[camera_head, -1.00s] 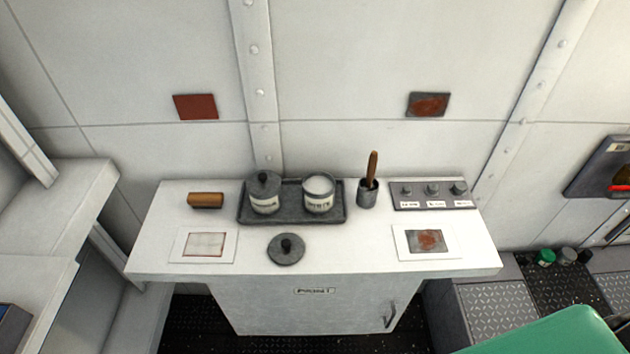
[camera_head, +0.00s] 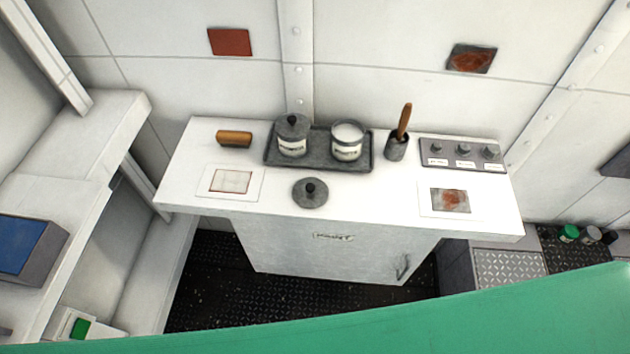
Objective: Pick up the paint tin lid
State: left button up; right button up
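The loose paint tin lid (camera_head: 310,193) is a round dark grey disc with a black knob. It lies flat on the white cabinet top (camera_head: 385,198), in front of the grey tray (camera_head: 270,160). On the tray stand two labelled tins. The left tin (camera_head: 292,146) wears a similar knobbed lid (camera_head: 292,124). The right tin (camera_head: 347,147) is open and shows white paint. Neither of my grippers is in the picture.
A wooden-backed block (camera_head: 234,138), a brush in a grey pot (camera_head: 396,148) and a panel with knobs (camera_head: 461,153) stand along the back. Two cards lie in front, a pale one (camera_head: 231,181) and a rusty one (camera_head: 450,200). A green surface (camera_head: 400,323) crosses the bottom foreground.

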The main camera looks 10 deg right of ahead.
aim_at(310, 193)
jog(key=k+l+u, duration=0.1)
jog(key=l+u, duration=0.25)
jog(key=k+l+u, duration=0.1)
jog(key=l+u, duration=0.25)
